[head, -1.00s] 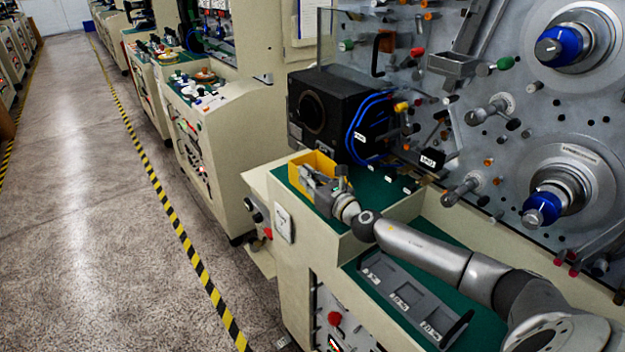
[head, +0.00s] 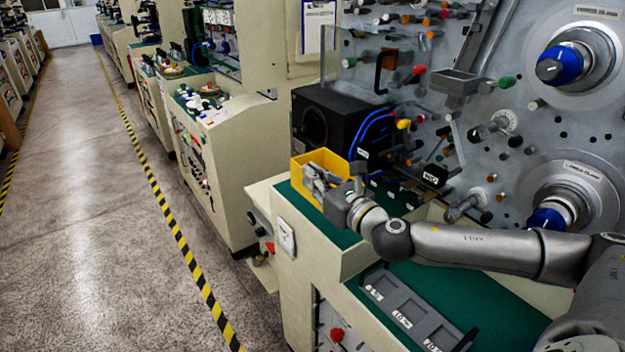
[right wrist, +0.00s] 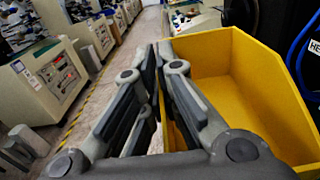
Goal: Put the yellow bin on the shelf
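The yellow bin (head: 312,183) is at the green-topped corner ledge (head: 345,238) of the near machine, in front of a black box. I cannot tell whether its base touches the ledge. My right gripper (head: 322,180) reaches it from the right. In the right wrist view the bin (right wrist: 240,75) is empty where its inside shows. There my right gripper (right wrist: 165,65) has its fingers close together, one on each side of the bin's near wall, pinching it. My left gripper is out of view. I cannot tell which surface is the shelf.
The black box (head: 322,120) with blue cables stands behind the bin. Spindles and pegs stick out from the grey panel (head: 515,120) at the right. A grey slotted tray (head: 405,310) lies on the lower green surface. The floor aisle (head: 90,210) at the left is clear.

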